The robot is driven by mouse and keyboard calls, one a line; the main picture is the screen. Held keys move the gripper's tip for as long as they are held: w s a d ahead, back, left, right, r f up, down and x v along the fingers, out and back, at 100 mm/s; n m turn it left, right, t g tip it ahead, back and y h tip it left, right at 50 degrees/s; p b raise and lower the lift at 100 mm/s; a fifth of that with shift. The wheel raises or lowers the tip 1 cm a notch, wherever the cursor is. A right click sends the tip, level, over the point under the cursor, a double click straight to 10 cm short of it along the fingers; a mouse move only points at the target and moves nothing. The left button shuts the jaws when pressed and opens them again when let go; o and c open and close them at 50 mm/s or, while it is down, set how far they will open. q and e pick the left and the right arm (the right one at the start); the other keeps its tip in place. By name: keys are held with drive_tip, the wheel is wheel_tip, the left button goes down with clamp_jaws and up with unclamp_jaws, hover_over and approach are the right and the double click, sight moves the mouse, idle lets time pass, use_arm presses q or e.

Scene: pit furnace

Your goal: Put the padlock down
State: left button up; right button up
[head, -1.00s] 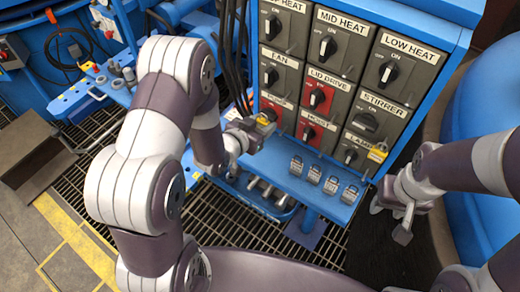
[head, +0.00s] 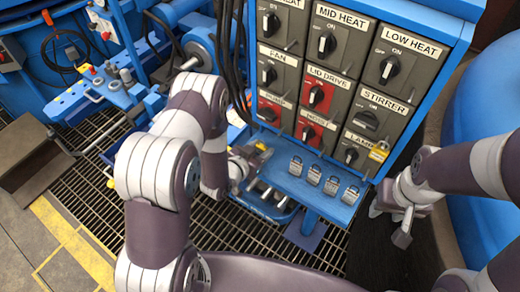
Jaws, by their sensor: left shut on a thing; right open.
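My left gripper (head: 254,156) is shut on a small padlock (head: 262,147), just above or at the left end of the blue shelf (head: 283,184) below the switch panel. The padlock is mostly hidden by the fingers, and I cannot tell whether it touches the shelf. My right gripper (head: 392,222) is open and empty, to the right of the shelf and below the panel's lower right corner.
Several grey padlocks stand in a row on the shelf, the leftmost (head: 296,166) close to my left gripper. A yellow padlock (head: 379,151) hangs by the lamp switch. The switch panel (head: 345,85) rises behind. Black cables (head: 227,65) run down its left side.

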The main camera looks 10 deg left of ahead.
use_arm(q)
drive_tip(key=o, duration=1.1)
drive_tip(key=shift+f, duration=0.1)
drive_tip(key=shift+r+p, duration=0.3)
drive_tip(key=s+a+r+g+y, duration=0.3)
drive_tip(key=s+a+r+g, duration=0.2)
drive_tip(key=s+a+r, duration=0.25)
drive_tip(key=s+d+r+n+g, duration=0.1)
drive_tip(key=s+r+g, duration=0.1)
drive_tip(key=s, duration=0.1)
drive_tip(key=s+d+r+n+g+y, duration=0.1)
drive_tip(key=s+r+g, duration=0.1)
drive_tip(key=s+r, duration=0.1)
drive_tip(key=s+d+r+n+g, duration=0.1)
drive_tip(key=s+r+g, duration=0.1)
drive_tip(key=s, duration=0.3)
drive_tip(key=shift+s+r+n+y, duration=0.15)
drive_tip(key=shift+r+n+y, duration=0.2)
drive_tip(key=shift+r, duration=0.3)
